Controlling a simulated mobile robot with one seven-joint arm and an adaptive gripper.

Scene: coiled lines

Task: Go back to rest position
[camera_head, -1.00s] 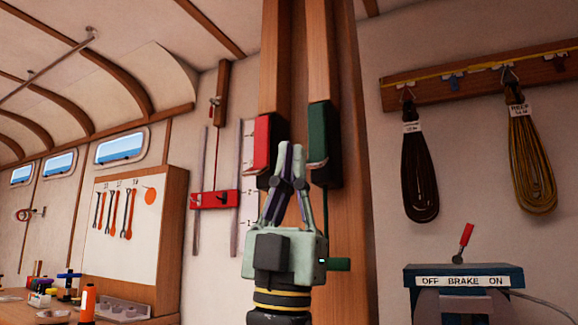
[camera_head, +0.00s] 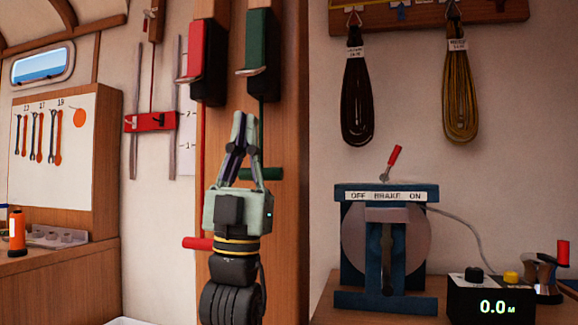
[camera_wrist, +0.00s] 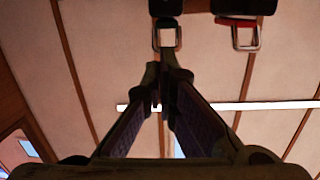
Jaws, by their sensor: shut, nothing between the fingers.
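My gripper (camera_head: 243,118) points upward in front of the wooden post (camera_head: 285,130) in the head view. Its fingertips are together and nothing is between them. It stands just below the red box (camera_head: 208,50) and the green box (camera_head: 263,55), which each have a metal loop at the lower end. In the wrist view my gripper (camera_wrist: 162,75) points up toward the ceiling, with two dark boxes with metal loops (camera_wrist: 164,38) at the top edge.
A blue brake stand (camera_head: 386,250) with a red-tipped lever and a black display box (camera_head: 492,302) are on the bench at right. Two coiled lines (camera_head: 358,90) hang on the wall above. A tool board (camera_head: 60,155) is at left. A red handle (camera_head: 197,243) sticks out beside my arm.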

